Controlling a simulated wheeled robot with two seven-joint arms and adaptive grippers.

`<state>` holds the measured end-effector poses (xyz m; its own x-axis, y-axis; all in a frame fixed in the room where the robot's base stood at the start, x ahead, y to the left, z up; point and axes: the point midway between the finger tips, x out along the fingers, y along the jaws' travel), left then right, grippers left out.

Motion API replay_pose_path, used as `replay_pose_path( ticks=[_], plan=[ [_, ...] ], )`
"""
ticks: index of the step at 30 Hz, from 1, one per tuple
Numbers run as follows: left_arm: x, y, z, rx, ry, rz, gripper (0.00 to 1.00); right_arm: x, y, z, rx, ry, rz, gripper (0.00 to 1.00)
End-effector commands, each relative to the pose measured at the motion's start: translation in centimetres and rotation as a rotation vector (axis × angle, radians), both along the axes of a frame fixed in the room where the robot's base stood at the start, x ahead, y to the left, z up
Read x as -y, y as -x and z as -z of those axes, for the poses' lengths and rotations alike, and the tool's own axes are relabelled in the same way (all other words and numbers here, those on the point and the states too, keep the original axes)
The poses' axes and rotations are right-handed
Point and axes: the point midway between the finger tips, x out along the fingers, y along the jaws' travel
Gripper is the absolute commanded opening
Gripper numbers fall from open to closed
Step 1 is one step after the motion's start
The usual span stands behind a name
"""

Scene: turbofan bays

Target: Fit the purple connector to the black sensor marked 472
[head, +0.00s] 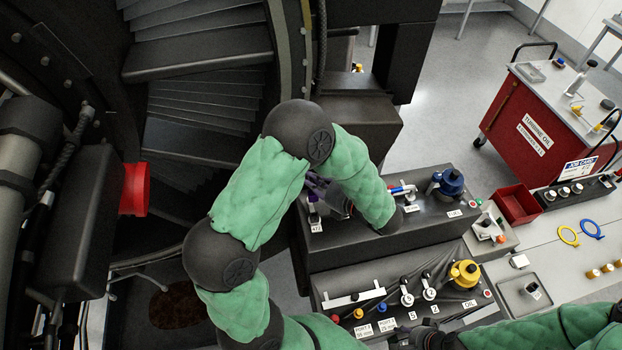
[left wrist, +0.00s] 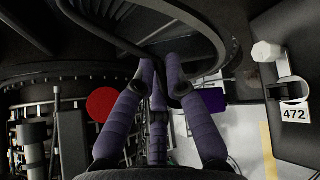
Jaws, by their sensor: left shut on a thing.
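My left gripper (head: 327,194) is shut on the purple connector, above the left end of the upper black bench block. In the left wrist view the three fingers of my left gripper (left wrist: 163,85) close together, and the purple connector (left wrist: 213,100) shows partly behind the right finger. The 472 label (head: 316,228) is on the block just below the gripper; the 472 label also shows in the left wrist view (left wrist: 294,114), right of the fingers. The sensor above it is small and partly hidden. My right gripper (head: 430,338) shows only dark and partial at the bottom edge.
A blue-capped fitting (head: 451,183) stands on the upper block. A lower block holds a yellow OIL cap (head: 464,273) and several levers. A red bin (head: 516,204) is at right.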

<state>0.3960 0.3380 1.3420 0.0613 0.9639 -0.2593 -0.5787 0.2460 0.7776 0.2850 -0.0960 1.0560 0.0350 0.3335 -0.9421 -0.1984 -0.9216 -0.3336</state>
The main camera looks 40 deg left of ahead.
Motion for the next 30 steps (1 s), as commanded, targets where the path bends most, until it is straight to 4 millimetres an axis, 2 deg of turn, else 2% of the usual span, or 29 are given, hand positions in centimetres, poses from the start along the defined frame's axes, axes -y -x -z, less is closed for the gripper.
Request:
replay_pose_path(
  ticks=[11,30],
  plan=[
    [0.0,0.0,-0.1,0.001,-0.004,0.000,0.00,0.0,0.0,-0.4,0.001,0.000,0.000,0.48],
    [0.0,0.0,4.7,0.002,-0.003,-0.001,0.00,0.0,0.0,2.7,0.000,0.000,0.000,0.48]
  ],
)
